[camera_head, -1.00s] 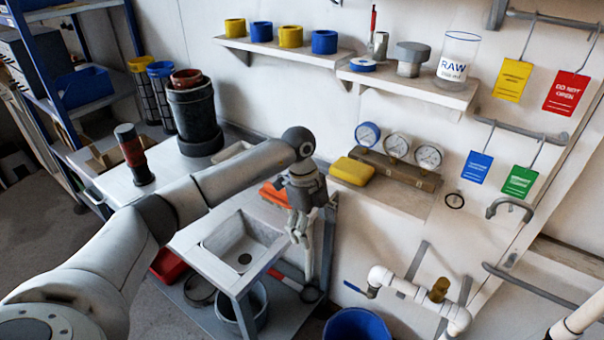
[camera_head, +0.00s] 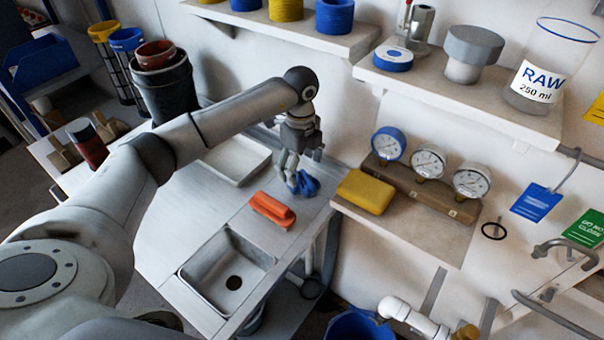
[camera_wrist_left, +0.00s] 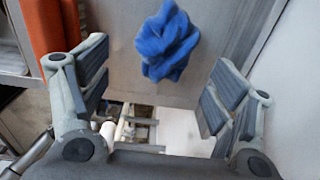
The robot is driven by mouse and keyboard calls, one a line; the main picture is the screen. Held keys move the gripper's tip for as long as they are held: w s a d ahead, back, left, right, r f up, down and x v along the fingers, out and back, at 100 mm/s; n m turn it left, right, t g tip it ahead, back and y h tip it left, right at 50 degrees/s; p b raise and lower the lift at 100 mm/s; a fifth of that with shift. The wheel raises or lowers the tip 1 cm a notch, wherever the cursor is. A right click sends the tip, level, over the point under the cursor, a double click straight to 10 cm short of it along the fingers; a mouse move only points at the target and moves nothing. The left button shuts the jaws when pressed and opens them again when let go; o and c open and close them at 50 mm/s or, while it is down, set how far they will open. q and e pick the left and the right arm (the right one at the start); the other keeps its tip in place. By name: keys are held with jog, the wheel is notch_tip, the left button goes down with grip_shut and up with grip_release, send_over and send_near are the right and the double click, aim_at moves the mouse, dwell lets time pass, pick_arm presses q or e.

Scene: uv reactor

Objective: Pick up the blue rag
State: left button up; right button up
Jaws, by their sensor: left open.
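The blue rag (camera_head: 305,184) lies crumpled on the metal worktop (camera_head: 222,212), near the wall side. In the left wrist view the rag (camera_wrist_left: 167,41) shows whole, ahead of the fingers and midway between them. My left gripper (camera_head: 297,172) hangs over the worktop right at the rag and partly covers it in the head view. In the left wrist view its two fingers (camera_wrist_left: 157,95) are wide apart with nothing between the pads. I cannot tell whether a finger touches the rag. My right gripper is not in view.
An orange brush-like block (camera_head: 272,208) lies close to the rag, beside the sink (camera_head: 228,272). A white tray (camera_head: 237,160) lies behind the arm. A shelf to the right holds a yellow sponge (camera_head: 365,192) and several gauges (camera_head: 428,160).

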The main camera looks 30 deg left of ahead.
aim_at(304, 178)
pick_arm(q)
jog(key=f, duration=0.1)
jog(key=f+p, duration=0.1)
jog(key=f, duration=0.1)
jog(key=shift+w+d+f, duration=0.2)
jog(key=shift+d, duration=0.15)
notch_tip(304, 178, down, 2)
jog(key=shift+w+a, duration=0.1)
jog(key=shift+w, duration=0.05)
jog(key=shift+f, duration=0.1)
jog(key=shift+c, duration=1)
jog(key=c, duration=0.9)
jog(key=shift+o, duration=0.2)
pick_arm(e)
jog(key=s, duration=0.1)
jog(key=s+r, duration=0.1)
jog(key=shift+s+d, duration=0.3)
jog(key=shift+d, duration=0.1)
